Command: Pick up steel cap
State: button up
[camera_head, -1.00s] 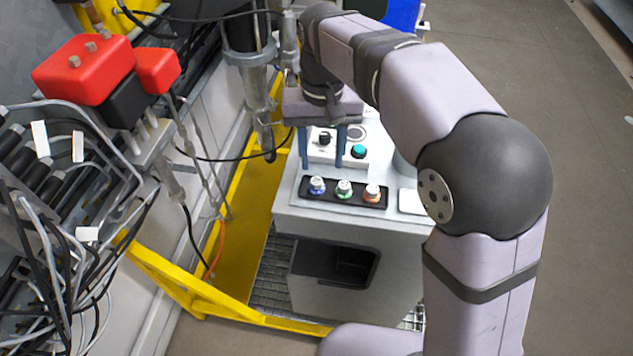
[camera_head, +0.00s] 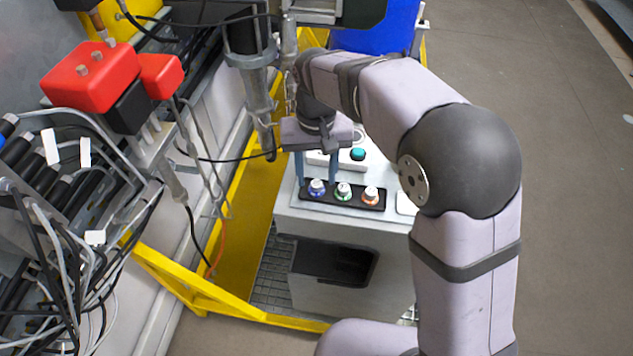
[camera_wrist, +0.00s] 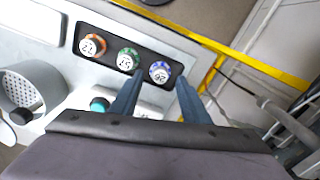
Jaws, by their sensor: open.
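Three round caps with pale, silvery numbered tops stand in a row in a black tray. One has a blue ring (camera_head: 317,187), one a green ring (camera_head: 343,190) and one an orange ring (camera_head: 371,194). In the wrist view the blue-ringed cap (camera_wrist: 160,72) is at the right of the row, with the green-ringed cap (camera_wrist: 127,60) and the orange-ringed cap (camera_wrist: 92,45) to its left. I cannot tell which is meant by the steel cap. My gripper (camera_wrist: 160,78) is open and empty, its two blue fingers pointing at the blue-ringed cap, one on each side in the picture.
The black tray (camera_wrist: 110,48) lies on a light grey cabinet top. A control box with a teal button (camera_head: 358,154) stands behind. A perforated metal cup (camera_wrist: 35,88) shows in the wrist view. A yellow frame (camera_head: 190,285) and hanging cables are at the left.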

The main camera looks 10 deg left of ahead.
jog(key=shift+f, duration=0.8)
grip_shut()
jog(key=shift+r, duration=0.1)
